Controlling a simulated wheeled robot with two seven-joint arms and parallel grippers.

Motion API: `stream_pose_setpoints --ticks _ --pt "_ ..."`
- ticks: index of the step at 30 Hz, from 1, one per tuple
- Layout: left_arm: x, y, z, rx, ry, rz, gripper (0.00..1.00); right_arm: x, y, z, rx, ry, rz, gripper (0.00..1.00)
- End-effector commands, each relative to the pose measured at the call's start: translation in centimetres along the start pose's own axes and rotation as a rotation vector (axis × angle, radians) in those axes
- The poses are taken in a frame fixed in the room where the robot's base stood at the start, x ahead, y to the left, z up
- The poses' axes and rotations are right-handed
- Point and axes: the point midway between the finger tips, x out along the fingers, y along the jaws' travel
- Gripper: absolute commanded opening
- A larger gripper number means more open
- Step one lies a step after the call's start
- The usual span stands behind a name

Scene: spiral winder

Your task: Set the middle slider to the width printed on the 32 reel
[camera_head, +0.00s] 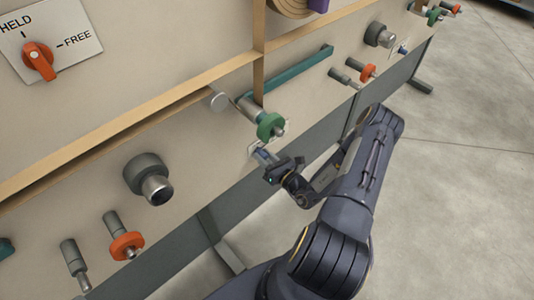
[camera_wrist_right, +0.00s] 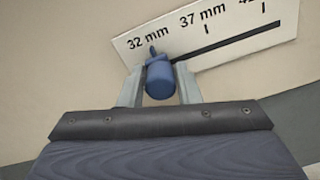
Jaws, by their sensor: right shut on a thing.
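The middle slider's blue knob (camera_wrist_right: 159,80) is between the fingers of my right gripper (camera_wrist_right: 159,88), which is shut on it. The knob's small pointer stands just under the "32 mm" label on the white scale plate (camera_wrist_right: 225,35), left of the 37 mm tick. The slot runs up to the right from the knob. In the head view my right gripper (camera_head: 272,163) reaches the panel below a green wheel, with the blue knob (camera_head: 263,155) at its tips. No print from the 32 reel can be read. My left gripper is out of view.
A green handwheel (camera_head: 270,126) sits just above my right gripper. Orange wheels (camera_head: 126,245) and grey knobs (camera_head: 149,179) stick out along the panel. An orange HELD/FREE switch (camera_head: 39,62) is at the top left. Open floor (camera_head: 460,170) lies to the right.

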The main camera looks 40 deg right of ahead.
Motion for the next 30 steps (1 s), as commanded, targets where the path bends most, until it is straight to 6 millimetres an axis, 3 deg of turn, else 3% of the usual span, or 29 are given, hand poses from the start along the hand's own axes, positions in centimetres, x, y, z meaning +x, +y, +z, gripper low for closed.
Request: stream_pose_setpoints --ticks 8,9,13,23,30 --pt "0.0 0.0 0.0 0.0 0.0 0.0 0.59 -0.1 0.6 -0.4 0.011 0.007 0.009 0.0" --pt "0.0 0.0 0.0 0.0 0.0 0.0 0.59 -0.1 0.6 -0.4 0.012 0.008 0.01 0.33" --pt "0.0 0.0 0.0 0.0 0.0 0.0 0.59 -0.1 0.6 -0.4 0.01 0.008 0.01 0.48" --pt "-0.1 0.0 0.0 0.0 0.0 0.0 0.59 -0.6 0.3 -0.2 0.005 0.005 0.004 0.48" --pt "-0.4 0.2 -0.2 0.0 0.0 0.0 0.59 -4.4 0.3 -0.2 0.007 0.007 0.002 0.48"
